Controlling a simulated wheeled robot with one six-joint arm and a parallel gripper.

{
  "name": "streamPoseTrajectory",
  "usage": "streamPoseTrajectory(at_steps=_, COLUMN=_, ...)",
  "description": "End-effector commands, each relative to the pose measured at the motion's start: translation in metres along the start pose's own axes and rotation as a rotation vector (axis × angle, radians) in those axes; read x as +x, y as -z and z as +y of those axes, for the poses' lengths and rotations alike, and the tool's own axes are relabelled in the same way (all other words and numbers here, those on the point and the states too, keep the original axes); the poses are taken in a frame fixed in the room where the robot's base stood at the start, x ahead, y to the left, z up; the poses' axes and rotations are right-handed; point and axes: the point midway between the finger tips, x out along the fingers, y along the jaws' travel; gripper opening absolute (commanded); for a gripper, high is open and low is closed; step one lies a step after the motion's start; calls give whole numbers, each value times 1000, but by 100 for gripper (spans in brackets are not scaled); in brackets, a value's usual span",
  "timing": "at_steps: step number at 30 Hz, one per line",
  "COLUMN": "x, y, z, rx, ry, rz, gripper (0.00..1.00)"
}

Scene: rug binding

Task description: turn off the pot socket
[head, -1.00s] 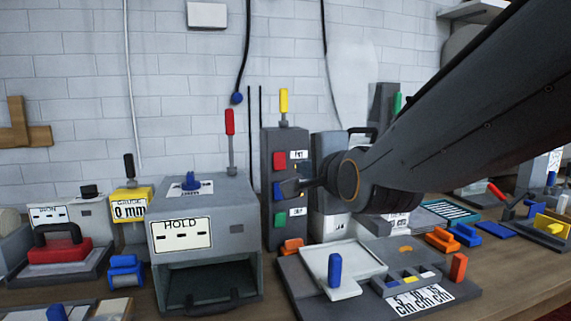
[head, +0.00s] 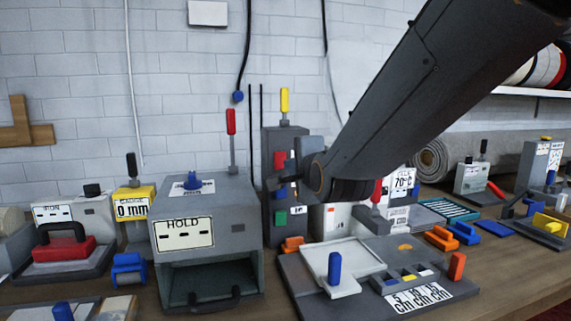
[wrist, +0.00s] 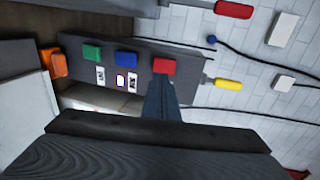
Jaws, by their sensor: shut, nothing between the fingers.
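The dark socket tower (head: 285,140) stands behind the grey HOLD box, with a red switch (head: 280,160), a blue switch and a green switch (head: 281,218) down its front. In the earlier head view the label beside the red switch appears to read POT; my arm covers it now.
A yellow-handled lever (head: 284,100) tops the tower, and a red-handled lever (head: 231,122) rises from the HOLD box (head: 225,215). A white unit with a 70° display (head: 403,180) stands right, partly behind my arm. A tray board (head: 335,262) lies in front.

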Motion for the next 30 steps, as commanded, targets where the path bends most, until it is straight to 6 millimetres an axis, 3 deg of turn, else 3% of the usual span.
streamPoseTrajectory(at_steps=6, x=31, y=0, z=0, rx=-1, ry=-2, rz=0, gripper=0)
streamPoseTrajectory(at_steps=12, x=48, y=0, z=1, rx=-1, ry=-2, rz=1, gripper=0)
streamPoseTrajectory(at_steps=30, x=56, y=0, z=2, rx=-1, ry=9, rz=0, gripper=0)
